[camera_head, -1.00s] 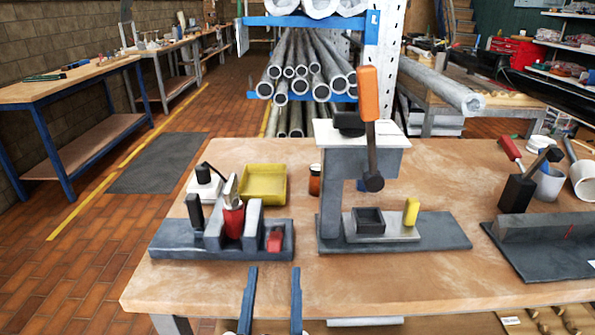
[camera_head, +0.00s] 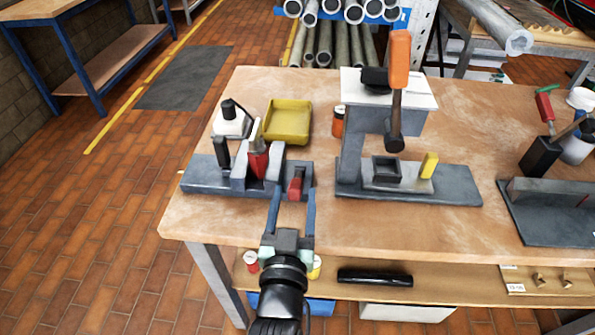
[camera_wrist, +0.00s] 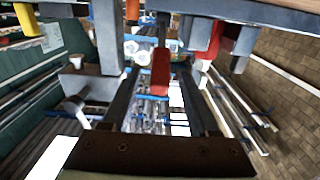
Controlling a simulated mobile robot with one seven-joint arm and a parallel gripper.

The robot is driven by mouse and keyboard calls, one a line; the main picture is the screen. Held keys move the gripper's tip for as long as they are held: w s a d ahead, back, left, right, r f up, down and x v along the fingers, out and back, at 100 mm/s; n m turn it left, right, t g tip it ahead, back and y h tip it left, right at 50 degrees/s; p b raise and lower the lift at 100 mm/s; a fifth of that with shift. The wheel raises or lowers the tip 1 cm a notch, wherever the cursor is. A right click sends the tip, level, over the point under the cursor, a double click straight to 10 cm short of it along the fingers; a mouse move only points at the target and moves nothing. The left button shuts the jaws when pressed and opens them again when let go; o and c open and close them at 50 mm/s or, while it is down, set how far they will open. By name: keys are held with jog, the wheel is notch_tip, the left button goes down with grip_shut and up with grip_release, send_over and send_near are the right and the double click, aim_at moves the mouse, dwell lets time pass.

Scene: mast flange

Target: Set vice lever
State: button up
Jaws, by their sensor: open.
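The vice (camera_head: 205,180) is a dark grey base with upright grey jaws at the left of the bench. A red tapered piece (camera_head: 257,165) stands between the jaws. A short red-ended lever (camera_head: 295,184) is at the vice's right end. My gripper (camera_head: 294,192) is open at the vice's front right, with one finger on each side of the red lever in the head view. In the wrist view the red lever end (camera_wrist: 161,72) appears between the open fingers (camera_wrist: 158,76). I cannot tell whether either finger touches it.
Right of the vice stands a grey press (camera_head: 350,165) with an orange-handled lever (camera_head: 400,60). A yellow tray (camera_head: 288,122) and a white block with a black knob (camera_head: 231,122) lie behind the vice. The bench front (camera_head: 400,225) is clear.

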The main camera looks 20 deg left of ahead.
aim_at(296, 181)
jog(key=shift+x, duration=3)
grip_shut()
